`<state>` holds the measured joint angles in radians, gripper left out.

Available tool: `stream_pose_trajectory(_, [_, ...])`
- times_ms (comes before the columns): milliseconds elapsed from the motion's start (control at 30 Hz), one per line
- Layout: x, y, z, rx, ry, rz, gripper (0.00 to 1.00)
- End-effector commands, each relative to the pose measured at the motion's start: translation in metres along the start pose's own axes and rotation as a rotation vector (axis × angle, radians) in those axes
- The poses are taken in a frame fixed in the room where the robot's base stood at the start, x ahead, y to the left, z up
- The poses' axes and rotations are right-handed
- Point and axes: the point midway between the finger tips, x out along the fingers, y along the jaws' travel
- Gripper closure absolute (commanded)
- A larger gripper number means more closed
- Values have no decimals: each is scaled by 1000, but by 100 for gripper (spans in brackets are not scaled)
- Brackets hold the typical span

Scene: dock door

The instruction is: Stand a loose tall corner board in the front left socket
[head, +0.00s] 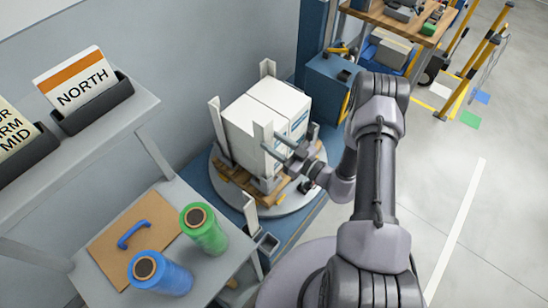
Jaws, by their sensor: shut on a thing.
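My gripper (273,149) reaches in from the right and is shut on a white tall corner board (262,135). The board is about upright at the near corner of the load of white cartons (238,123). Its foot is close to a grey socket (268,184) at the pallet corner; I cannot tell whether it is seated. Other upright boards stand at the left corner (215,125) and back corner (267,69) of the load. Another white board (250,213) stands apart, by a grey holder (267,244) beside the bench.
The wooden pallet (235,176) sits on a round grey turntable (290,203). A bench at lower left bears blue (168,275) and green (207,236) film rolls. A blue cabinet (325,85) stands behind the load. The floor at right is open.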

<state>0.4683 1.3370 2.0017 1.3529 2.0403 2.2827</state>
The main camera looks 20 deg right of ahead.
Motion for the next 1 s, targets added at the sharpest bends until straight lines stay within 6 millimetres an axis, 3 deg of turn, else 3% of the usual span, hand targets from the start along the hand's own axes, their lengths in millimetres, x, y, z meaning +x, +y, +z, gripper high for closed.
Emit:
stream_pose_trajectory(33, [0,0,12,1,0,0,100])
stream_pose_trajectory(200, [0,0,27,1,0,1,100])
stream_pose_trajectory(400, [0,0,62,1,0,1,100])
stream_pose_trajectory(733, [0,0,63,0,0,0,100])
stream_pose_trajectory(767, [0,0,63,1,0,0,55])
stream_pose_trajectory(867, [0,0,62,1,0,0,37])
stream_pose_trajectory(1000, [0,0,62,0,0,0,37])
